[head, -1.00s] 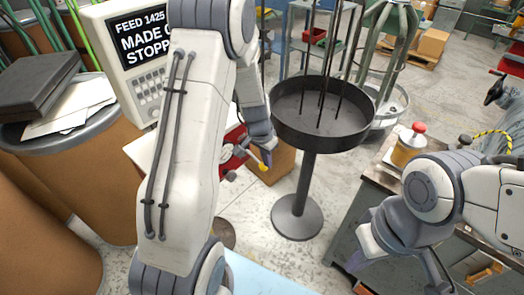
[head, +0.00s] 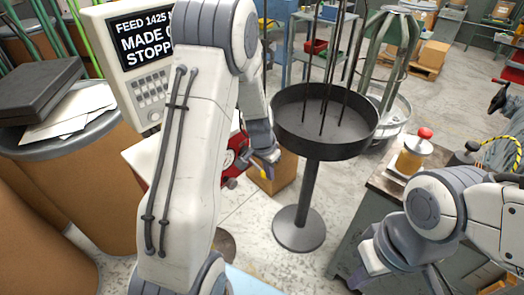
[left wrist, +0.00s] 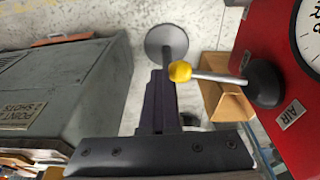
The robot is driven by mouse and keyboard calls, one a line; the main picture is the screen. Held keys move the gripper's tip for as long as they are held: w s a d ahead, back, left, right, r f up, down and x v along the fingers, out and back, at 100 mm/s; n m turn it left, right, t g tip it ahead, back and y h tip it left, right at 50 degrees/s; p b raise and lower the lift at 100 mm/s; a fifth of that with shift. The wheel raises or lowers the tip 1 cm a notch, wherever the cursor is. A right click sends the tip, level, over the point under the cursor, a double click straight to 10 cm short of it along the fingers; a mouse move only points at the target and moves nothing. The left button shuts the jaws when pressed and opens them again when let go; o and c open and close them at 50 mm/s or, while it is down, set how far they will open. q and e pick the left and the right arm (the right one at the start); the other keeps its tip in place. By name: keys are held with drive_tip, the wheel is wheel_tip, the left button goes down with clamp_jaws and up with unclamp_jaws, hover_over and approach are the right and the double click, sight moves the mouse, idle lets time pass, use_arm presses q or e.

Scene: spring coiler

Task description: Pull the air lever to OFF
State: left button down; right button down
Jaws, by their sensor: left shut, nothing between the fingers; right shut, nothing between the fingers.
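The air lever has a yellow knob (left wrist: 180,72) on a metal rod from a dark round base. It sticks out sideways from a red panel (left wrist: 285,140) with an AIR label and part of a white dial. My left gripper (left wrist: 163,88) is shut and empty; its fingertips appear right beside the knob in the left wrist view. I cannot tell whether they touch. In the head view my left gripper (head: 267,157) is in front of the red panel (head: 236,158) and mostly hides the lever. My right gripper (head: 358,277) is shut, low beside the grey bench.
A round black tray (head: 325,150) on a pedestal, with upright rods, stands just right of my left gripper. A cardboard box (head: 277,178) is on the floor behind it. A screen (head: 140,35) stands at upper left. A grey bench (head: 375,183) is at right.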

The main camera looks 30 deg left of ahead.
use_arm(q)
drive_tip(key=s+d+r+p, duration=0.2)
drive_tip(key=d+r, duration=0.1)
drive_tip(key=r, duration=0.3)
drive_tip(key=s+d+r+p, duration=0.2)
drive_tip(key=d+r, duration=0.1)
drive_tip(key=r, duration=0.2)
drive_tip(key=shift+s+d+r, duration=0.15)
drive_tip(key=shift+s+r, duration=0.1)
drive_tip(key=shift+r, duration=0.1)
